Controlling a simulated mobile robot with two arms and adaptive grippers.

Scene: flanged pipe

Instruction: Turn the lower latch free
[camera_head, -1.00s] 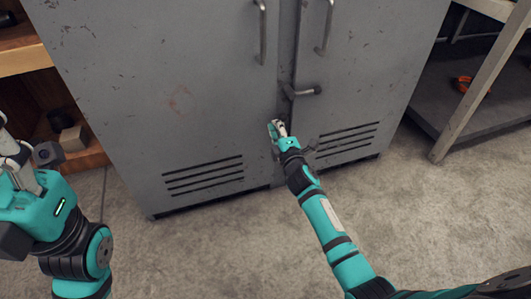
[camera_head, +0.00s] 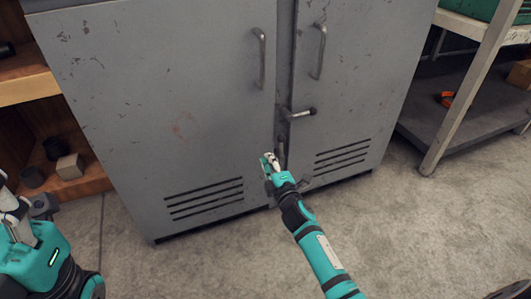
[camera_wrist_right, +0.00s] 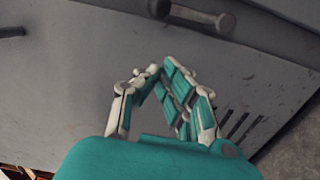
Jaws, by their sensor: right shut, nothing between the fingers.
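The lower latch (camera_head: 281,148) is a small dark lever on the seam between the two grey cabinet doors, hanging roughly downward below the upper latch (camera_head: 301,112), which points sideways to the right. My right gripper (camera_head: 267,159) is just left of and below the lower latch, fingers shut and empty. I cannot tell whether it touches the latch. In the right wrist view its fingertips (camera_wrist_right: 157,72) come together, with a metal lever (camera_wrist_right: 195,13) beyond them at the top; which latch this is, I cannot tell. My left gripper (camera_head: 12,212) is partly cut off at the left edge; its finger state is unclear.
The cabinet (camera_head: 170,90) has two vertical handles (camera_head: 259,60) (camera_head: 318,50) and vent slots low on each door. A wooden shelf (camera_head: 85,185) stands at left, a metal rack (camera_head: 455,110) at right. The concrete floor (camera_head: 420,235) in front is clear.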

